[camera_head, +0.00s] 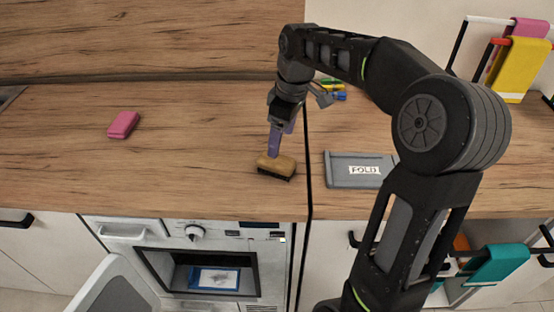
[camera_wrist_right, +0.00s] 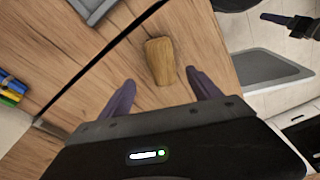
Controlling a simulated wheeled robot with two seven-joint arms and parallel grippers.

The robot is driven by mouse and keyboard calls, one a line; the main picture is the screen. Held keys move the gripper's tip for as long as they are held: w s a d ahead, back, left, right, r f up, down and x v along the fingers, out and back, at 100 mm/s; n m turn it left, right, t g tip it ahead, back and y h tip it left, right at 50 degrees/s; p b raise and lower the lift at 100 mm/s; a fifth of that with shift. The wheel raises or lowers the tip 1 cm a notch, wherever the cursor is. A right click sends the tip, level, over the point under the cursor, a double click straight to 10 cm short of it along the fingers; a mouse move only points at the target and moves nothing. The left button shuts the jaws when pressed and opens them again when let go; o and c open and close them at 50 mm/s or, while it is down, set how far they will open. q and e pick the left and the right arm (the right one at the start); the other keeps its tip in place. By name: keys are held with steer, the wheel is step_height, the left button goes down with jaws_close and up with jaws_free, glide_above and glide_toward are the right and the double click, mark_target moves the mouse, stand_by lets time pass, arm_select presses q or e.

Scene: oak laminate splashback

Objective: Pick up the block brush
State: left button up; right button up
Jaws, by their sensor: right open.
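The block brush (camera_head: 277,166) has a tan wooden block and dark bristles. It rests bristles down on the oak worktop, near the front edge and left of the dark seam. In the right wrist view the block brush (camera_wrist_right: 160,61) lies ahead of the jaws, between the lines of the two fingers. My right gripper (camera_head: 280,145) points down just above the brush, its purple fingers apart. In the right wrist view the right gripper (camera_wrist_right: 163,88) is open and empty. My left gripper is not in view.
A pink sponge (camera_head: 123,124) lies on the worktop at the left. A grey tray marked FOLD (camera_head: 358,170) lies right of the seam. Colourful items (camera_head: 332,88) sit behind my arm. Below is an open appliance (camera_head: 200,270). Cloths (camera_head: 520,65) hang on a rack at the right.

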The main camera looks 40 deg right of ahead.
mark_target(276, 160)
steer(key=shift+s+a+f, duration=0.1)
steer(key=shift+s+a, duration=0.15)
steer(key=shift+w+f, duration=0.1)
steer(key=shift+f, duration=0.15)
steer(key=shift+w+f, duration=0.15)
steer(key=shift+f, duration=0.95)
steer(key=shift+a+f, duration=0.1)
steer(key=shift+w+a+f+p, duration=0.15)
steer(key=shift+f+p, duration=0.1)
steer(key=shift+f, duration=0.55)
steer(key=shift+w+d+f+p, duration=0.1)
steer(key=shift+f+p, duration=0.2)
steer(key=shift+f, duration=0.55)
steer(key=shift+w+a+f+p, duration=0.15)
steer(key=shift+f+p, duration=0.1)
steer(key=shift+f, duration=0.55)
steer(key=shift+f, duration=0.25)
steer(key=shift+c, duration=0.5)
